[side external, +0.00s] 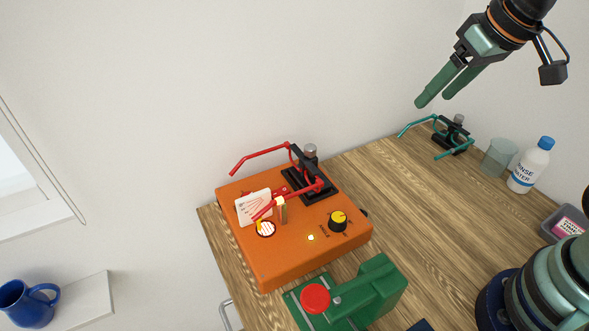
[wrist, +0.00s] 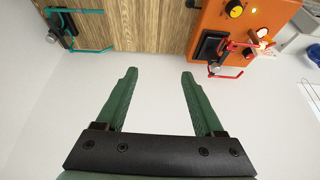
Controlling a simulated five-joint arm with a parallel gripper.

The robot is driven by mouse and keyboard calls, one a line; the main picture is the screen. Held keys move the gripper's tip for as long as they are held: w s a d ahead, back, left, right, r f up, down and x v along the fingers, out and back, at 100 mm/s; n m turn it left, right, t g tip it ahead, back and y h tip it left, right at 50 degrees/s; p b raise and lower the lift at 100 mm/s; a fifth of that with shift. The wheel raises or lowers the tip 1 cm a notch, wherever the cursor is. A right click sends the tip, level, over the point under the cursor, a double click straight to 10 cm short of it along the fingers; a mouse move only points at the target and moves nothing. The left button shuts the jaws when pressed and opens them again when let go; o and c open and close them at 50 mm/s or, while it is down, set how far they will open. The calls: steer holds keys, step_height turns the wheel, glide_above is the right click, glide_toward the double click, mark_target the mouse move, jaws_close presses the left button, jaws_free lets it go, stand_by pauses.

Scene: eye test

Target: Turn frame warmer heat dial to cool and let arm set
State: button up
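The frame warmer (side external: 290,262) is an orange box on the wooden bench; part of it shows top right in the wrist view (wrist: 275,12). Its heat dial (side external: 338,221) is a black knob with a yellow top, also in the wrist view (wrist: 235,9); its pointer setting is too small to read. A small yellow light (side external: 310,238) glows beside it. Red glasses (side external: 258,159) sit at a black clamp stand (side external: 312,198) on the warmer, one arm reaching across near a round vent (side external: 266,229). My gripper (side external: 432,100) (wrist: 159,72) is open and empty, high above the bench's back, away from the dial.
A white card (side external: 250,208) stands by the vent. A green device with a red button (side external: 315,298) is in front. Teal glasses (side external: 412,127), a beaker (side external: 497,157), a rinse bottle (side external: 530,168) and a small tub (side external: 563,223) are right. The bench right of the warmer is clear.

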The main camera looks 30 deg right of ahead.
steer(key=w+a+r+g, duration=0.1)
steer(key=w+a+r, duration=0.1)
steer(key=w+a, duration=0.4)
steer(key=g, duration=0.4)
glide_above(249, 196)
step_height(249, 196, down, 11)
steer(key=shift+m, duration=0.4)
step_height(249, 196, down, 11)
steer(key=shift+f, duration=0.1)
jaws_close()
